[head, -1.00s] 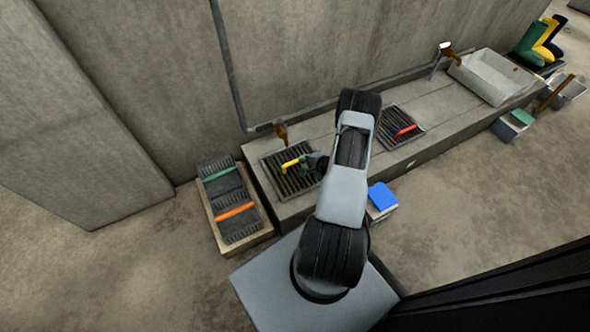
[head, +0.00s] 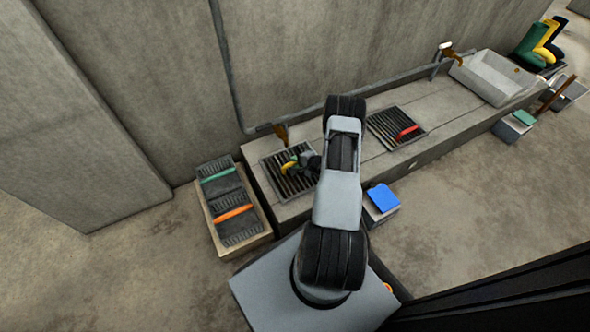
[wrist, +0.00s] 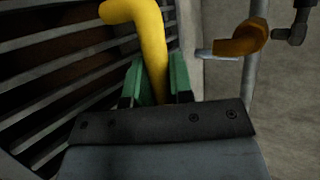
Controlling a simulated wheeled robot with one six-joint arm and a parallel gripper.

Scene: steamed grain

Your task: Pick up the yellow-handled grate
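The yellow-handled grate (head: 273,165) lies in the left part of the concrete bench in the head view, with dark parallel bars. Its yellow handle (head: 289,168) is partly covered by my gripper (head: 303,161). In the wrist view the curved yellow handle (wrist: 152,50) passes between the two green fingers of my gripper (wrist: 157,82). The fingers sit close against both sides of the handle, with no clear gap. The dark bars of the grate (wrist: 60,50) fill the left of the wrist view. The grate looks level in its place.
A brown tap (head: 281,131) stands behind the grate, and it shows at the upper right of the wrist view (wrist: 240,42). A red-handled grate (head: 385,125) lies further right. A crate (head: 254,240) holds green- and orange-handled grates at left. A blue-topped box (head: 382,198) stands in front.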

